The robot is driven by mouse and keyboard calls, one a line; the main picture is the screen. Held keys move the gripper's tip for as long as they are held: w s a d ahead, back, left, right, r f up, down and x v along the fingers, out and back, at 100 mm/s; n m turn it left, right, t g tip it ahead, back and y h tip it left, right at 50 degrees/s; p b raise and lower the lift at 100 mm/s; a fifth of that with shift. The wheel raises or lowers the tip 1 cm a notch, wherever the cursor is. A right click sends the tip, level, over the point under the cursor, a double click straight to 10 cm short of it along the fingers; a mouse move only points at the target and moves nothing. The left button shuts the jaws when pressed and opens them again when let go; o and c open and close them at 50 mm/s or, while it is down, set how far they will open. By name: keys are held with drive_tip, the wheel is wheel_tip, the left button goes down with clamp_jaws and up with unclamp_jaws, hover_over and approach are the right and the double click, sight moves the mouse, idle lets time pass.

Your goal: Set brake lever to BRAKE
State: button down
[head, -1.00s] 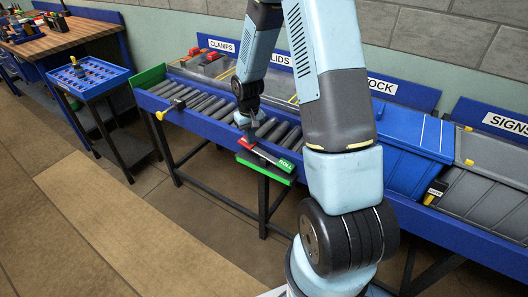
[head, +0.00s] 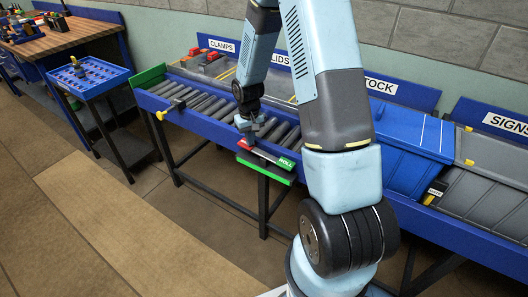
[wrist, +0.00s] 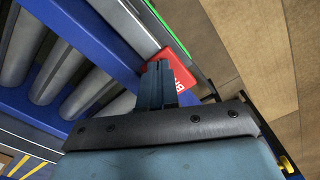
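The brake lever's label plate lies on the front edge of the roller conveyor. Its red end (head: 244,143) is at the left and its green end (head: 287,162), marked ROLL, at the right. A dark bar runs along the plate between them; I cannot tell whether it is the lever. My gripper (head: 246,138) is low over the red end, pointing down. In the wrist view my gripper (wrist: 160,68) has its fingers close together beside the red label (wrist: 180,68) with white letters. No object shows between the fingers. The lever handle is not clearly visible.
Grey rollers (head: 205,103) lie behind the blue front rail (head: 185,118). A blue bin (head: 412,135) stands right of my arm. A small blue table (head: 92,78) is at left. The floor in front is clear.

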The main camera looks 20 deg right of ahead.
drive_tip(key=shift+f, duration=0.4)
idle(0.3)
drive_tip(key=shift+r, duration=3.5)
drive_tip(key=shift+r, duration=0.1)
drive_tip(key=s+r+t, duration=0.1)
drive_tip(key=s+r, duration=0.4)
drive_tip(key=r, duration=0.6)
drive_tip(key=s+r+t, duration=0.2)
drive_tip(key=s+r, duration=0.4)
drive_tip(key=r, duration=0.4)
drive_tip(key=s+r+t, duration=0.1)
drive_tip(key=s+r, duration=0.4)
drive_tip(key=s, duration=0.3)
drive_tip(key=s+r+m+t, duration=0.1)
drive_tip(key=s+r, duration=0.4)
drive_tip(key=s, duration=0.4)
drive_tip(key=shift+s+t, duration=0.15)
drive_tip(key=shift+t, duration=0.15)
